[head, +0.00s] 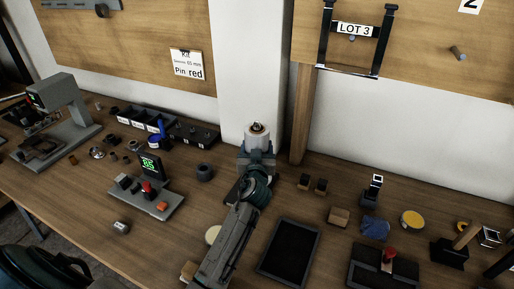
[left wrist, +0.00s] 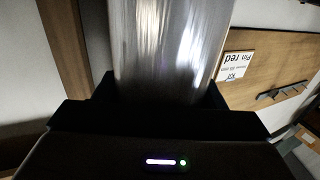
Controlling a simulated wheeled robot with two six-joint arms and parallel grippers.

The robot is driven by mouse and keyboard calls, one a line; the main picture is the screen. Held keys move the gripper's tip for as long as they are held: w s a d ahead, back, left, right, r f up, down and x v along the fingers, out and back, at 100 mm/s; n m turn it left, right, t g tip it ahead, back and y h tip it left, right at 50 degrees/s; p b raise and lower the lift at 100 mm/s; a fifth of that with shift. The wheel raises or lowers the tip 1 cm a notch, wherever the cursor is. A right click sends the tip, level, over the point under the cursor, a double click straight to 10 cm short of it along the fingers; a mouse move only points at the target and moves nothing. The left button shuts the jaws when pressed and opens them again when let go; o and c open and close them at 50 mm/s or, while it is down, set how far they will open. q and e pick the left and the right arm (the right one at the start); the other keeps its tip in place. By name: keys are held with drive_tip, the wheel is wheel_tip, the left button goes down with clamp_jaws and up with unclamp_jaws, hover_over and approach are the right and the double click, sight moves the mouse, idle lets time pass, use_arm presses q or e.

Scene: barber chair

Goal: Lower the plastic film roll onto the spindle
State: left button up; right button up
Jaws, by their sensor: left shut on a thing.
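The plastic film roll (head: 257,140) is upright in my left gripper (head: 256,160), in front of the white pillar; its brown core end shows at the top. In the left wrist view the shiny clear roll (left wrist: 168,45) stands between the dark jaws of my left gripper (left wrist: 160,98), which are shut on it. The roll's lower end is hidden by the gripper. A tilted-looking wooden post on a black base (head: 450,254) at the far right may be the spindle; I cannot tell for sure. The roll is well apart from it. My right gripper is not in view.
A black tray (head: 288,252) lies right of my arm. Small blocks, a blue item (head: 375,228) and a yellow-topped tin (head: 412,220) stand further right. A grey device with a green display (head: 151,166) is at left. The LOT 3 frame (head: 353,35) hangs on the back board.

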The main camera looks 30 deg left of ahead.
use_arm(q)
drive_tip(key=o, duration=1.5)
drive_tip(key=shift+r, duration=0.1)
drive_tip(key=shift+c, duration=0.2)
drive_tip(key=v, duration=1.1)
drive_tip(key=shift+b, duration=0.3)
